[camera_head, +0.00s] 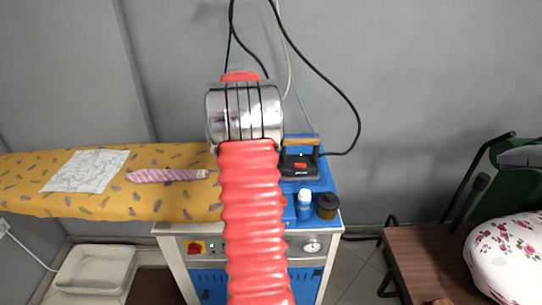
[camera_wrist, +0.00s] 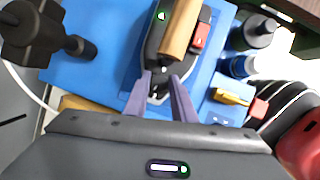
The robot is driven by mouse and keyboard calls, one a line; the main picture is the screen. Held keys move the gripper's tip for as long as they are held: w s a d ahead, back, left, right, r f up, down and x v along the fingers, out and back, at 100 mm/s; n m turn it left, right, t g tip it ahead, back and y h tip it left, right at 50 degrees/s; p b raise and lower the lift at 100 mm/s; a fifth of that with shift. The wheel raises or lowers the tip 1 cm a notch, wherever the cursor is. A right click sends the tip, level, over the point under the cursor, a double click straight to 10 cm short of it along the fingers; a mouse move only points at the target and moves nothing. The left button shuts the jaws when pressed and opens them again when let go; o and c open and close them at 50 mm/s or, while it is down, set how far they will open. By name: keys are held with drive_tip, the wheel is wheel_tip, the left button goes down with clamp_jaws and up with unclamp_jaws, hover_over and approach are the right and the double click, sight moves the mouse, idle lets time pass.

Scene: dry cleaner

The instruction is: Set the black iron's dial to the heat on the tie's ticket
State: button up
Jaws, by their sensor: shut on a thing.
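The black iron (camera_head: 299,168) with a wooden handle stands on the blue top right of my arm in the head view. In the wrist view the iron (camera_wrist: 154,48) lies just ahead of my gripper (camera_wrist: 163,80). The two purple-grey fingers are shut on a small dark part at the iron's near end, which looks like its dial. Its markings and setting cannot be read. The pink patterned tie (camera_head: 167,175) lies on the yellow board, left of my arm. My arm hides the gripper in the head view.
A pale patterned cloth (camera_head: 87,170) lies on the yellow board (camera_head: 130,208). A blue-and-white bottle (camera_head: 305,203) and a dark jar (camera_head: 327,206) stand in front of the iron. Black cables hang behind it. A yellow thing (camera_wrist: 232,97) is right of the fingers.

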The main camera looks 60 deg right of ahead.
drive_tip(key=m, duration=0.2)
drive_tip(key=m+y, duration=0.1)
drive_tip(key=m+g+y, duration=0.1)
drive_tip(key=m, duration=0.1)
drive_tip(key=shift+w+d+m, duration=0.1)
drive_tip(key=shift+d+m, duration=0.15)
drive_tip(key=shift+m, duration=0.05)
drive_tip(key=m+y, duration=0.1)
drive_tip(key=m, duration=0.1)
drive_tip(key=m+y, duration=0.1)
drive_tip(key=m, duration=0.2)
drive_tip(key=shift+d+r, duration=0.1)
drive_tip(key=shift+d, duration=0.05)
drive_tip(key=o, duration=1.1)
drive_tip(key=shift+c, duration=0.2)
